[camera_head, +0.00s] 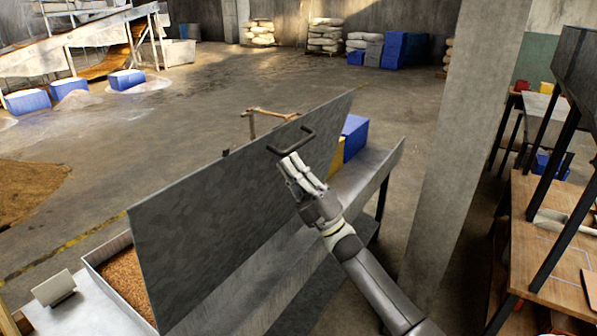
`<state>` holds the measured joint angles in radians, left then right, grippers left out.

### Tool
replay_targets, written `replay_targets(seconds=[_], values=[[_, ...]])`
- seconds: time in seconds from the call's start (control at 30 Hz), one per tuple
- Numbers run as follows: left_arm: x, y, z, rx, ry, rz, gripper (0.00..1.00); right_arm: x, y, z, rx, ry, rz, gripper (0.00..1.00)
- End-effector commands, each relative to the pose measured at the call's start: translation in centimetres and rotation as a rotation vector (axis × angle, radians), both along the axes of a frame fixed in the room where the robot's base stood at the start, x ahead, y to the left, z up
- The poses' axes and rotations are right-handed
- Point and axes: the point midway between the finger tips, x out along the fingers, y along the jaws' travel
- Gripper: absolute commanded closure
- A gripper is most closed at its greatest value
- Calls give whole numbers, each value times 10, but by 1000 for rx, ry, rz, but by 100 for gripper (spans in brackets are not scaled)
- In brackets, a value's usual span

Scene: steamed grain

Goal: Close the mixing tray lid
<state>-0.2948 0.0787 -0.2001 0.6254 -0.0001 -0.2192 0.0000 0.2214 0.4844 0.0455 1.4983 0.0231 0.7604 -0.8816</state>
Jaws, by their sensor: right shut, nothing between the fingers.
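The mixing tray lid (220,210) is a large dark grey metal panel standing raised and tilted across the middle of the view. A dark U-shaped handle (292,141) sits near its upper right edge. My right gripper (290,162) is shut and empty, with its fingertips just below the handle. I cannot tell whether they touch the lid. The mixing tray (96,266) shows at the lower left, with brown grain (127,278) in it; the lid hides much of it. My left gripper is not in view.
A metal bench (375,176) with a blue bin (354,136) extends behind the lid. A concrete pillar (463,130) stands right of my right arm. A wooden table (545,245) is at the far right. Open concrete floor lies beyond.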

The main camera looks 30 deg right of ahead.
Motion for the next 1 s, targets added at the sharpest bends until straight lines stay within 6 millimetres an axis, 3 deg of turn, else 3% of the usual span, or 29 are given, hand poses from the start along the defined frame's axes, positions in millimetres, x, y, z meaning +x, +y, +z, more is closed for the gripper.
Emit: replay_targets(seconds=[0.37, 0.57, 0.77, 1.0], values=[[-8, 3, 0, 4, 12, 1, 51, 2, 1, 1, -1, 4, -1, 100], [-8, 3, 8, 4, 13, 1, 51, 18, 7, 12, -20, 44, -1, 100], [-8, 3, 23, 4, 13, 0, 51, 57, 23, 28, -62, 142, -1, 100], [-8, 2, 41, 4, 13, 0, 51, 122, 50, 42, -130, 303, -2, 100]])
